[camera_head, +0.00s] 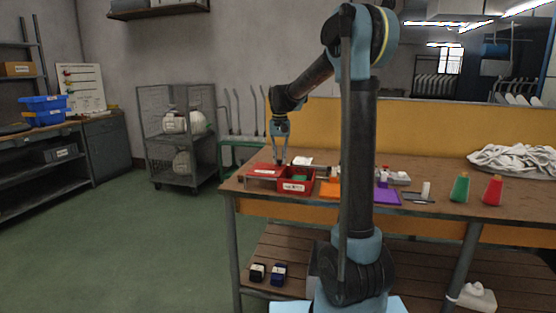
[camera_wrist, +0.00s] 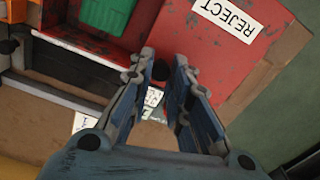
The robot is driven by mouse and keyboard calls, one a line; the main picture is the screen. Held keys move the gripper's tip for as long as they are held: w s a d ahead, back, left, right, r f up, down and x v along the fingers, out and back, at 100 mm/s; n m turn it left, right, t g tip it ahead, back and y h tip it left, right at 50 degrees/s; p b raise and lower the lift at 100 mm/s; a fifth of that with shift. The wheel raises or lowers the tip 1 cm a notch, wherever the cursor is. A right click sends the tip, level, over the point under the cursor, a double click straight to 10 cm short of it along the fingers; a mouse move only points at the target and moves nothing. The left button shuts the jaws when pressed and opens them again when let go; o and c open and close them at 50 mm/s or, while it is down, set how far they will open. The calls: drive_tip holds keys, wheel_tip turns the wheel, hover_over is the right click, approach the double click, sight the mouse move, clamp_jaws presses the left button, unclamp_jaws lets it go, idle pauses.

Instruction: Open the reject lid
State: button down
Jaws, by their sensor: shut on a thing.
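The red reject lid (camera_head: 262,171) lies to the left of the open red bin (camera_head: 297,187) on the workbench. In the wrist view the lid (camera_wrist: 215,50) shows its white REJECT label, and the bin (camera_wrist: 60,22) is at upper left. A green thing (camera_wrist: 106,12) lies inside the bin. My gripper (camera_head: 281,163) points down at the lid's inner side, near the bin. In the wrist view my gripper (camera_wrist: 163,78) has its fingers around a dark knob (camera_wrist: 161,70) at the lid's edge. The fingers hide where the knob joins the lid.

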drive_tip(key=c, duration=1.5)
unclamp_jaws()
drive_tip(key=shift+r, duration=0.1)
wheel_tip(320, 180, up, 12)
drive_tip(key=shift+f, duration=0.1)
